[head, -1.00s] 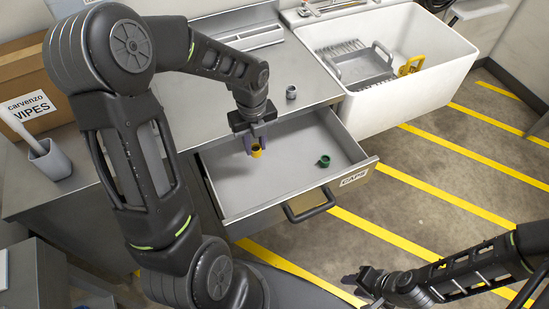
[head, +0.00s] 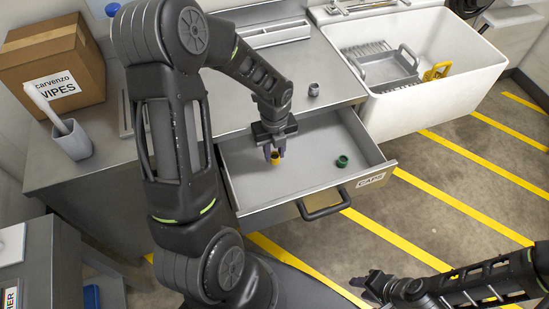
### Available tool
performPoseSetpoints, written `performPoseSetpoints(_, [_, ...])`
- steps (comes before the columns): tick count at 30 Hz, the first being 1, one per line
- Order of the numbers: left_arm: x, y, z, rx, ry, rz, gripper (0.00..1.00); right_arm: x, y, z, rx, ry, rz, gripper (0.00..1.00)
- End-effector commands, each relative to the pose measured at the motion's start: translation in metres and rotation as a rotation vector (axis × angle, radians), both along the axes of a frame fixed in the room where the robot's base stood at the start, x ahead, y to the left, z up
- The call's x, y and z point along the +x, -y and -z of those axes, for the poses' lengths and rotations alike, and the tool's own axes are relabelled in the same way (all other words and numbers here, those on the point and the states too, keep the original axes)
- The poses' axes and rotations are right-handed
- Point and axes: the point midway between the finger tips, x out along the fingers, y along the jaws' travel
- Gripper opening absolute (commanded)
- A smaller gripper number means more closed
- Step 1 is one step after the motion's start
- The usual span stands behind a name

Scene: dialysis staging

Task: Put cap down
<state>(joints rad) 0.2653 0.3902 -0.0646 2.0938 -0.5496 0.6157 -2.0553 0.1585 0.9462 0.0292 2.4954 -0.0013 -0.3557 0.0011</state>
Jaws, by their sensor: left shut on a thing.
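A yellow cap (head: 276,159) is between the fingers of my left gripper (head: 275,152), which is shut on it. They are inside the open drawer labelled CAPS (head: 309,168), over its left part. I cannot tell whether the cap touches the drawer floor. The fingers hide part of the cap. A green cap (head: 342,161) lies in the right part of the drawer, apart from the gripper. My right gripper (head: 365,288) is at the lower right, outside the drawer over the floor. Its jaw opening is not clear.
A grey cap-like piece (head: 314,89) stands on the counter (head: 335,84) behind the drawer. The drawer handle (head: 325,207) sticks out in front. A white sink (head: 425,108) with a grey rack is at the right. A cup (head: 72,142) and a WIPES box (head: 55,67) stand at the left.

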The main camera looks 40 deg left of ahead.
Motion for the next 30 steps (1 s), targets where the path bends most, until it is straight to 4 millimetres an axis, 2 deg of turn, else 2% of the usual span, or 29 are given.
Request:
performPoseSetpoints(9, [0.0, 0.0, 0.036, 0.0, -0.001, 0.0, 0.0, 0.0, 0.0, 0.0, 0.0, 0.0, 0.0, 0.36])
performPoseSetpoints(21, [0.0, 0.0, 0.041, 0.001, -0.001, 0.0, 0.0, 0.0, 0.0, 0.004, 0.0, 0.0, 0.0, 0.36])
performPoseSetpoints(22, [0.0, 0.0, 0.04, 0.0, 0.0, 0.0, 0.28, 0.0, 0.0, 0.003, 0.0, 0.0, 0.0, 0.36])
performPoseSetpoints(30, [0.0, 0.0, 0.04, 0.0, 0.0, 0.0, 0.48, 0.0, 0.0, 0.002, 0.0, 0.0, 0.0, 0.36])
